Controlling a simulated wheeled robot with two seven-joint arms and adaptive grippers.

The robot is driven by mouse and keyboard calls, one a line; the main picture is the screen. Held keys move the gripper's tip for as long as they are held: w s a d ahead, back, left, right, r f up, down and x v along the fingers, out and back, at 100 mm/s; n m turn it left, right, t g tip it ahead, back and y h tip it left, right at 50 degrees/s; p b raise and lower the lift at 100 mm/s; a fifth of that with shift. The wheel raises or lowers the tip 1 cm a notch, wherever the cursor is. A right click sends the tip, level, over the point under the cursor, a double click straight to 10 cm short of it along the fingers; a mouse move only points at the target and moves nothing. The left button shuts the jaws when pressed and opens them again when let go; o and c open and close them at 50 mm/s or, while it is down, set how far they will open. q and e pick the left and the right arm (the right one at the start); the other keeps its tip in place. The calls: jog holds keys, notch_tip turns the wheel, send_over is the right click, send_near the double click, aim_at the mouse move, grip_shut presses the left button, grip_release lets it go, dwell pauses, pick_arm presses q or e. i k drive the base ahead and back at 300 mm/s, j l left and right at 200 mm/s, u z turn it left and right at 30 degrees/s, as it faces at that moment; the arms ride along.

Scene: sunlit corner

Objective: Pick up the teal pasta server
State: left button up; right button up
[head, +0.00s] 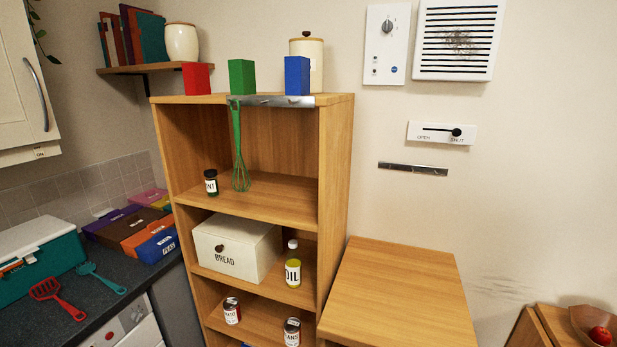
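The teal pasta server (101,278) lies flat on the dark countertop (95,310) at the lower left, its head toward the back left and its handle toward the front right. It lies just in front of a teal box with a white lid (62,262), and nothing covers it. A red slotted utensil (57,297) lies to its left, a small gap apart. Neither of my grippers is in the head view.
A wooden shelf unit (336,190) stands right of the counter, with a green whisk (237,145) hanging from its top strip. Several labelled coloured boxes (130,228) lie at the counter's back. A bare wooden surface (400,290) is right of the shelf.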

aim_at(87, 269)
jog(key=u, duration=1.55)
jog(key=i+j+z, duration=0.15)
jog(key=j+z, duration=0.3)
jog(key=i+j+z, duration=0.1)
jog(key=j+z, duration=1.25)
jog(key=k+j+z, duration=0.2)
jog(key=j+z, duration=0.25)
jog(key=j, duration=0.1)
